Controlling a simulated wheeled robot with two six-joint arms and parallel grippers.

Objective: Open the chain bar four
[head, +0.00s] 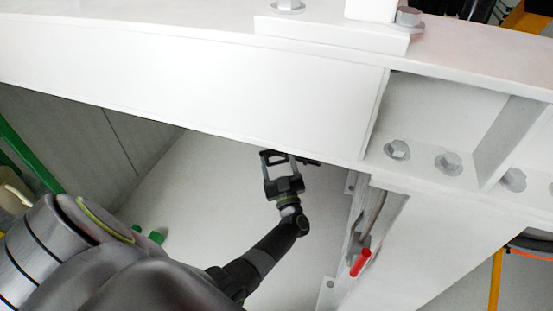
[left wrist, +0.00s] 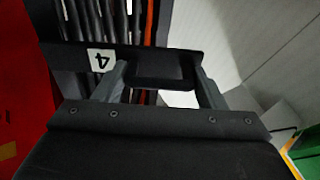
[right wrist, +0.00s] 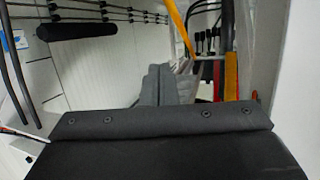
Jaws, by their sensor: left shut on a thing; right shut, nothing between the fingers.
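The chain bar four is a black bar (left wrist: 72,57) with a white label (left wrist: 100,61) reading 4, in the upper part of the left wrist view. My left gripper (left wrist: 163,75) is shut on a black, handle-like part of this bar, with one grey finger on each side. In the head view my left gripper (head: 278,159) is just below the lower edge of a white beam, which hides most of the bar. My right gripper (right wrist: 160,85) is shut and empty in the right wrist view, with its fingers together. It is not seen in the head view.
The large white beam (head: 200,80) crosses the head view above my left gripper. A red handle (head: 361,263) is to the right, by a white post. Several dark and reddish hanging lengths (left wrist: 150,20) are behind the bar. A red panel (left wrist: 25,70) is at left.

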